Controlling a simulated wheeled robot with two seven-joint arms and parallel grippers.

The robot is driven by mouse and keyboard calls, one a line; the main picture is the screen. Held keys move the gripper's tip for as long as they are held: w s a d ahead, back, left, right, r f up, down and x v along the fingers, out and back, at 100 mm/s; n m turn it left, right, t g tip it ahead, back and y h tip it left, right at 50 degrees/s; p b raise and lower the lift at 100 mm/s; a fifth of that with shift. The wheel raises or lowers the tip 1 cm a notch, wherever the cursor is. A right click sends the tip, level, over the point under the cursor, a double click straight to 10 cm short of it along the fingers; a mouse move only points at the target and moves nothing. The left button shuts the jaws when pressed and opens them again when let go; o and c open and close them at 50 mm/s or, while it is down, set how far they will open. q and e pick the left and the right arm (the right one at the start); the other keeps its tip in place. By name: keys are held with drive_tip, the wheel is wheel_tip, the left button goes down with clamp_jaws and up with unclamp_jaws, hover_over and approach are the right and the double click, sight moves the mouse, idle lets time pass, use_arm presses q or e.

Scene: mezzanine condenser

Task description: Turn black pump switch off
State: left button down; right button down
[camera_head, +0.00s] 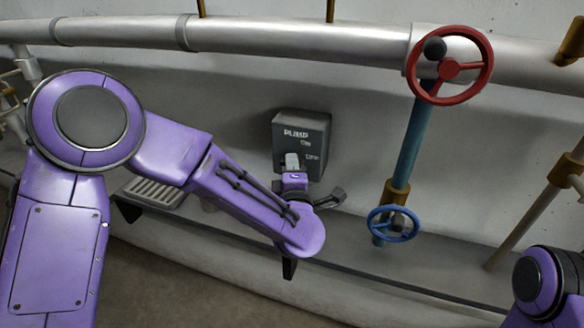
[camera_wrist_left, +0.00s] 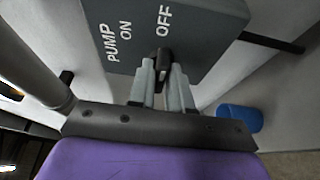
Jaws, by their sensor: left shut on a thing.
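The grey pump box (camera_head: 318,125) is on the wall at the middle of the head view, lettered PUMP, ON and OFF. It also fills the top of the left wrist view (camera_wrist_left: 210,45). The black switch (camera_wrist_left: 163,58) shows there between my left fingertips, in line with the word OFF and to the right of ON. My left gripper (camera_head: 292,160) is at the lower front of the box, its grey fingers (camera_wrist_left: 162,80) shut on the switch. In the head view the gripper hides the switch. My right gripper is out of view; only a purple arm joint shows at lower right.
A red handwheel (camera_head: 450,68) is on the large pipe (camera_head: 300,40) at upper right. A blue handwheel (camera_head: 393,224) sits below it by a blue pipe (camera_head: 411,140). A grey ledge (camera_head: 360,255) runs under the box, with a slatted grey piece (camera_head: 155,192) at left.

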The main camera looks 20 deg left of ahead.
use_arm(q)
drive_tip(key=shift+f, duration=0.1)
drive_tip(key=c, duration=1.1)
unclamp_jaws()
drive_tip(key=shift+c, duration=0.2)
drive_tip(key=b+v, duration=0.3)
drive_tip(key=v, duration=0.7)
drive_tip(key=shift+s, duration=0.3)
drive_tip(key=shift+d, duration=0.1)
